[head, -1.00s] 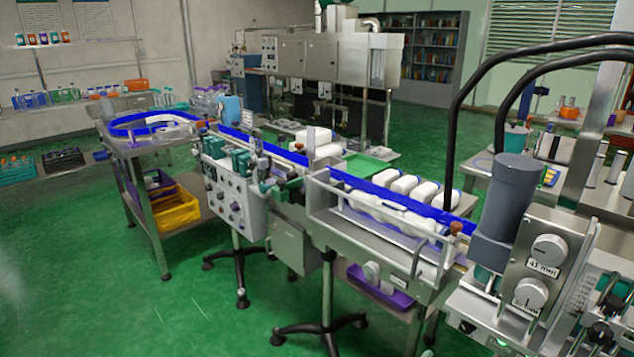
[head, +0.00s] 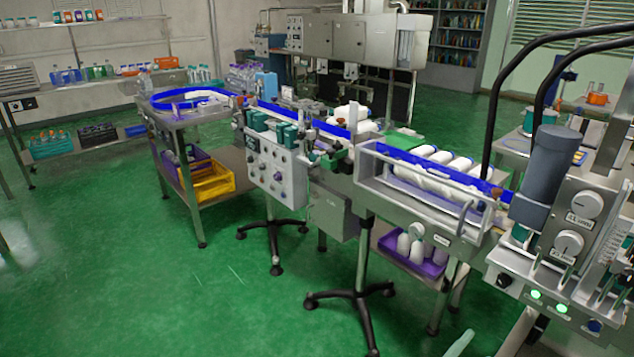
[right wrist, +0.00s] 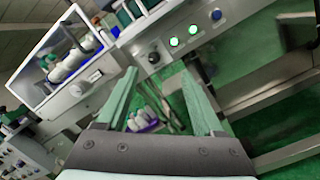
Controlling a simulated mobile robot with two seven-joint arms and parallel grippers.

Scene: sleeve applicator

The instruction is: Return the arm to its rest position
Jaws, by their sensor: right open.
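My right gripper (right wrist: 158,72) is open in the right wrist view. Its two pale green fingers are spread with nothing held between them. Beyond them are the machine's front panel, with lit green buttons (right wrist: 183,40), and a purple tray (right wrist: 143,127) of white bottles lower down. In the head view a pale green tip (head: 460,344) shows at the bottom edge; it looks like a finger of my right gripper, apart from the machine. The rest of that arm is out of the picture. My left gripper is in neither view.
The sleeve applicator line runs from a blue-rimmed round table (head: 178,112) to a grey control panel (head: 578,222) at right. White bottles (head: 440,180) lie in its guarded section. Wheeled stands (head: 350,294) spread at floor level. The green floor (head: 130,270) at left is clear.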

